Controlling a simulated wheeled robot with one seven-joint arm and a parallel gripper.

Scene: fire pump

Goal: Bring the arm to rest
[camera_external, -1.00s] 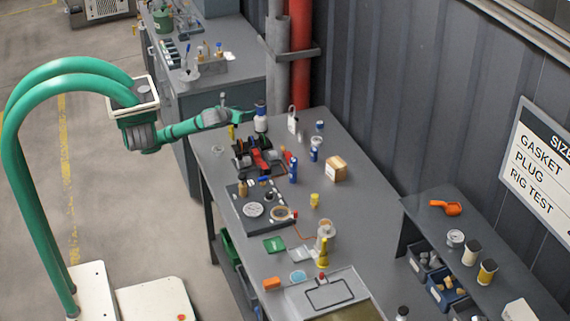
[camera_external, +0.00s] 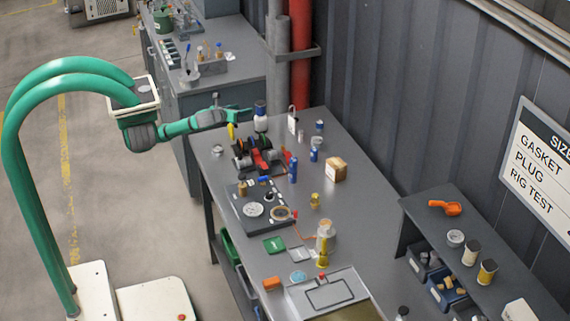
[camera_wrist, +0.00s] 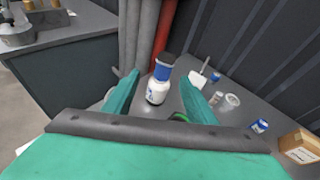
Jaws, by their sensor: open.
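My gripper (camera_external: 238,112) is at the end of my green arm, held above the far left corner of the grey workbench (camera_external: 356,222). In the wrist view my gripper (camera_wrist: 160,97) shows two green fingers spread apart with nothing held between them. A white bottle with a dark blue cap (camera_external: 260,118) stands upright on the bench just beyond the fingertips. In the wrist view the bottle (camera_wrist: 158,85) appears between the fingers, further off and apart from them.
A black fixture with red parts (camera_external: 258,155) and a dark gauge panel (camera_external: 258,207) lie below and right of the arm. A cardboard box (camera_external: 334,169) and blue cans (camera_external: 294,170) stand on the bench. Grey and red pipes (camera_external: 300,55) rise behind. The floor at left is clear.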

